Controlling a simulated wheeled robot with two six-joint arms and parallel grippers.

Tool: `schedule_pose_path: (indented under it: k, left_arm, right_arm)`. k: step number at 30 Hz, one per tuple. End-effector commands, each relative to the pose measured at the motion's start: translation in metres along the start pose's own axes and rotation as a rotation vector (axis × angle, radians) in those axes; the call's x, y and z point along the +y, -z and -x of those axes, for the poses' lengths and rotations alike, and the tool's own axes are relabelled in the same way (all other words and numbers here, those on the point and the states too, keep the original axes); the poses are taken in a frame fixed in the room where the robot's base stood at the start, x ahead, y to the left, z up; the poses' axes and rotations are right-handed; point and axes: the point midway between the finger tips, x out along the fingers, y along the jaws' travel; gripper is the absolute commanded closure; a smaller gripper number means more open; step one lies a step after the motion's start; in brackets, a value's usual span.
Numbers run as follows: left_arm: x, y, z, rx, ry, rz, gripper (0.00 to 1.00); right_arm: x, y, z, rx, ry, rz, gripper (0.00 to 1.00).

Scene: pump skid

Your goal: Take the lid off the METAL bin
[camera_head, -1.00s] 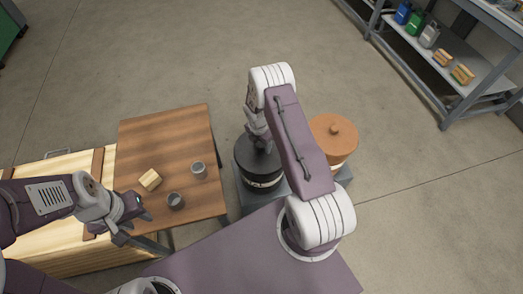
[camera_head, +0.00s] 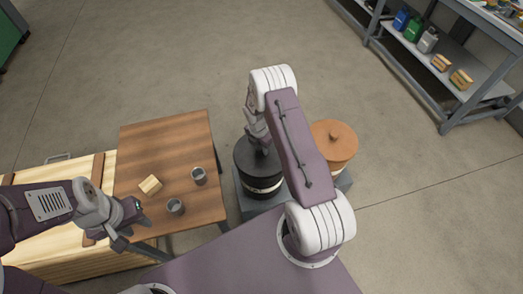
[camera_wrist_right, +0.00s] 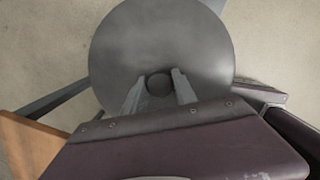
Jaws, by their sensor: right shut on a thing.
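A dark grey round bin (camera_head: 261,192) with a pale label band stands right of the wooden table; the label is too small to read. Its dark lid (camera_head: 243,157) sits on top and also shows in the right wrist view (camera_wrist_right: 205,50). My right gripper (camera_head: 263,151) comes down onto the lid's middle. In the right wrist view, its two fingers (camera_wrist_right: 158,82) are shut on the round dark knob (camera_wrist_right: 159,86) of the lid. My left gripper (camera_head: 134,230) is empty beside the table's left front part, its fingers apart.
An orange-brown bin with a knobbed lid (camera_head: 338,148) stands just right of the dark bin, partly behind my right arm. The wooden table (camera_head: 170,138) holds a yellowish block (camera_head: 150,185) and two grey cups (camera_head: 199,175) (camera_head: 176,207). A shelf (camera_head: 455,80) stands back right.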

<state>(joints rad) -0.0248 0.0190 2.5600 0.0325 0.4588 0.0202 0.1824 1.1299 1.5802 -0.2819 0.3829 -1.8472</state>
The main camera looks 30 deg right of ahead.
Motion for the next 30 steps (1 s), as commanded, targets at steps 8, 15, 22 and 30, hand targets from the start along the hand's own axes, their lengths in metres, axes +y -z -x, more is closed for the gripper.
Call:
schedule_pose_path:
  k: [8,15,22,30]
  left_arm:
    - [0.0,0.001,0.013,0.0,0.0,0.0,0.64]
    - [0.0,0.002,0.021,0.0,0.0,0.0,0.64]
    - [0.0,0.002,0.022,0.0,0.0,0.0,0.64]
    - [0.0,0.002,0.022,0.0,0.0,0.0,0.64]
  right_arm:
    - [-0.034,-0.04,0.042,-0.001,-0.001,-0.008,1.0]
    - [-0.069,-0.079,0.067,-0.001,-0.001,-0.005,1.0]
    - [-0.082,-0.093,0.075,0.0,0.0,-0.001,1.0]
    - [-0.082,-0.093,0.075,0.0,0.0,0.0,1.0]
